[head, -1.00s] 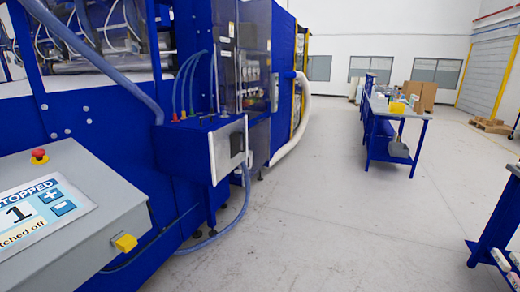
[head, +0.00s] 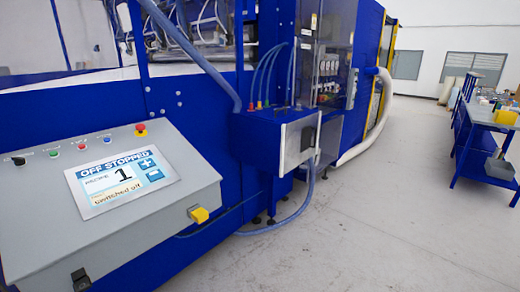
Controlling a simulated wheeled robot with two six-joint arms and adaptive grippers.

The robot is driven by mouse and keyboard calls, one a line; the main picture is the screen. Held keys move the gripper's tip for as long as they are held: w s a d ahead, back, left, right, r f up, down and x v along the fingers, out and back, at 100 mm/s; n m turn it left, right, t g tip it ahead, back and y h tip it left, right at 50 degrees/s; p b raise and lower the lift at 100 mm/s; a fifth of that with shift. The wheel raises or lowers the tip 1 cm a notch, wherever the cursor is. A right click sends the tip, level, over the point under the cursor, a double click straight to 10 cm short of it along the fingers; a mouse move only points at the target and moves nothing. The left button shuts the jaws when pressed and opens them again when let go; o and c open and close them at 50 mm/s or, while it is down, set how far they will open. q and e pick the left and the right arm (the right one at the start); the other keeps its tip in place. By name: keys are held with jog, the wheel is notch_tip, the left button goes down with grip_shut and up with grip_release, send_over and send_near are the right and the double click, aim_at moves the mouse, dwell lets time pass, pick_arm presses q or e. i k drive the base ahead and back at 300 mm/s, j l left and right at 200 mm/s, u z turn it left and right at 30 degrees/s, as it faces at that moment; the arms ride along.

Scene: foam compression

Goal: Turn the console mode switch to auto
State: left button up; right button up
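The grey console (head: 150,230) stands at the left of the head view with its top face sloping towards me. Its screen (head: 122,184) reads "OFF STOPPED", with the number 1 and "switched off" below. A black knob (head: 18,160) sits at the far left of the upper panel; it may be the mode switch, but its label and pointer are too small to read. A red-topped emergency button (head: 141,130) and small green, red and blue buttons share that panel. Neither of my grippers is in view.
A yellow part (head: 199,214) sticks out at the console's right edge, and a black fitting (head: 80,279) is on its front. The blue machine (head: 200,120) stands behind, with a hose looping to the floor. A blue workbench (head: 485,140) stands at the right. The floor between is clear.

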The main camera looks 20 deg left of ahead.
aim_at(18, 161)
jog(key=u, duration=1.8)
jog(key=j+u, duration=0.15)
jog(key=j, duration=0.25)
jog(key=i+j+u, duration=0.1)
jog(key=j, duration=0.35)
jog(key=i+j+u, duration=0.15)
jog(key=j, duration=0.25)
jog(key=k, duration=0.05)
